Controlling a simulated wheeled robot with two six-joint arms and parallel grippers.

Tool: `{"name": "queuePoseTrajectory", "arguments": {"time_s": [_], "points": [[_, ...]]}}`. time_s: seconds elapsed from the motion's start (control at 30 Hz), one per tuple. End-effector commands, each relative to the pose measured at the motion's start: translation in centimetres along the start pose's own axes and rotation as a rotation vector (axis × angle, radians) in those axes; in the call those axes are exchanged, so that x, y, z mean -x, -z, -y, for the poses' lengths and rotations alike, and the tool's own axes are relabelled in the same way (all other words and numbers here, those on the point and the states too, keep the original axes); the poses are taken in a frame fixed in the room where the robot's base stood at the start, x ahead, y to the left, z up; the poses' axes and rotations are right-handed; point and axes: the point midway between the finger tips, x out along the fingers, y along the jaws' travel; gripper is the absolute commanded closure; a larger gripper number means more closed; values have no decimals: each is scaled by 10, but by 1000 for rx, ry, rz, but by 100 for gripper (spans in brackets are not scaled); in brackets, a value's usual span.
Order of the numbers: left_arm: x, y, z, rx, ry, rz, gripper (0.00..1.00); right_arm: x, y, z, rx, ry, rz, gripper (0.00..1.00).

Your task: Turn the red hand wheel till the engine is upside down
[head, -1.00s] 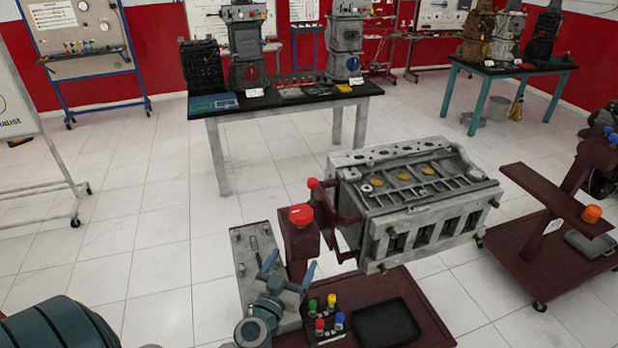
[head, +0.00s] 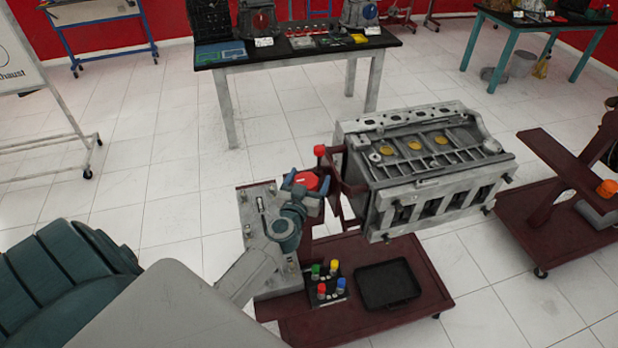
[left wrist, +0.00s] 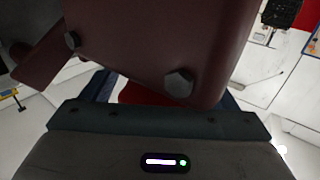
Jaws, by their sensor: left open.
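The red hand wheel (head: 308,181) sits on the end of the dark red stand's post. My left gripper (head: 305,183) is open, with its blue fingers at either side of the wheel. In the left wrist view the wheel (left wrist: 145,96) shows as a red patch between the fingers, partly hidden by the dark red post (left wrist: 165,50). Whether the fingers touch it I cannot tell. The grey engine block (head: 425,165) is held on the stand, its face with yellow discs turned up and its side openings facing me. My right gripper is not in view.
A smaller red knob (head: 320,151) is beside the engine mount. The stand's base carries a black tray (head: 388,284) and several coloured-cap bottles (head: 328,280). Another dark red stand (head: 565,225) is at the right. A black-topped table (head: 300,50) is behind; the floor between is clear.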

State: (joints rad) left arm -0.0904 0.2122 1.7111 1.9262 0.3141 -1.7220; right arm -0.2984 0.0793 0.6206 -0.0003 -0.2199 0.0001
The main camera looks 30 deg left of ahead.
Motion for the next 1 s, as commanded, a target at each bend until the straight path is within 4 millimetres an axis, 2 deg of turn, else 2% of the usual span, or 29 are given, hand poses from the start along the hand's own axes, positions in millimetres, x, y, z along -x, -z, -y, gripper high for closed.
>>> {"name": "queuePoseTrajectory", "arguments": {"time_s": [0.33,0.37,0.57,0.6,1.0], "points": [[-5,0,0,0,0,0,19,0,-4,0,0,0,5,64],[-5,0,0,0,0,0,23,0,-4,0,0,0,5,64],[-5,0,0,0,0,0,62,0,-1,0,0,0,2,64],[-5,0,0,0,0,0,64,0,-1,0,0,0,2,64],[-5,0,-1,-3,-84,0,64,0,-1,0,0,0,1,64]]}}
